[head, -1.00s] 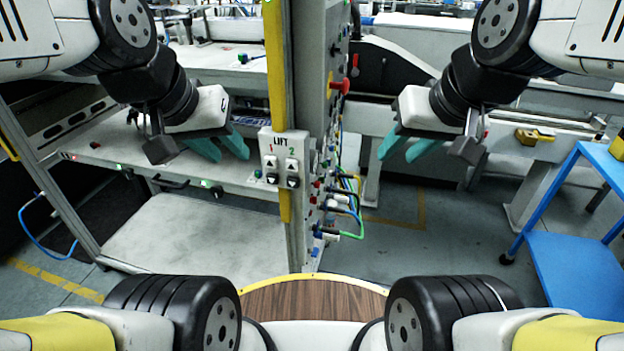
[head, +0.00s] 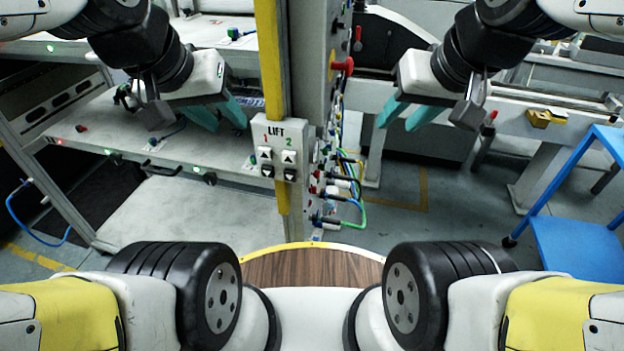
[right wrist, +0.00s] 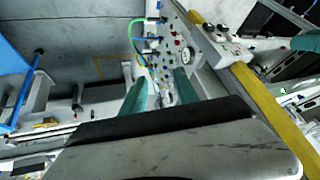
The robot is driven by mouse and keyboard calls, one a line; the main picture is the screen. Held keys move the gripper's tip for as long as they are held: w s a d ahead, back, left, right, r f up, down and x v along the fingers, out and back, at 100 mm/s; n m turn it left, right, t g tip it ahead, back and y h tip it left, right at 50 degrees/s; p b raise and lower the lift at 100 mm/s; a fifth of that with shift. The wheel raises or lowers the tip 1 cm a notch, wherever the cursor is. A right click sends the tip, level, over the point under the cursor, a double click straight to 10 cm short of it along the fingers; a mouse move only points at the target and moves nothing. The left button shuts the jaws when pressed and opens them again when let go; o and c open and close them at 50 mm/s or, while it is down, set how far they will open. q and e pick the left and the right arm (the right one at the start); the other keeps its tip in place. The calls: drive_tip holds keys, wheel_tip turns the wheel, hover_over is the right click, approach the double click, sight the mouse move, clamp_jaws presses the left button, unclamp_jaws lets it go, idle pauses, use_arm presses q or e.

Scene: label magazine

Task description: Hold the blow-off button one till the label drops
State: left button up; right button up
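No blow-off label can be read, so I cannot tell which control is blow-off button one. A grey column (head: 318,60) has a side face with several small coloured buttons and plugged cables (head: 340,190); a red knob (head: 343,66) sits higher up. The same side face shows in the right wrist view (right wrist: 165,50). No label piece can be made out. My left gripper (head: 219,113) is open and empty, left of the column. My right gripper (head: 407,115) is open and empty, right of the column; its teal fingers stand apart in the right wrist view (right wrist: 158,93).
A LIFT box (head: 278,150) with buttons marked 1 and 2 is on the column's front by a yellow post (head: 270,60). A white workbench (head: 110,130) stands left. A blue cart (head: 575,248) stands right. Open floor (head: 440,220) lies between column and cart.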

clamp_jaws()
idle(1.5)
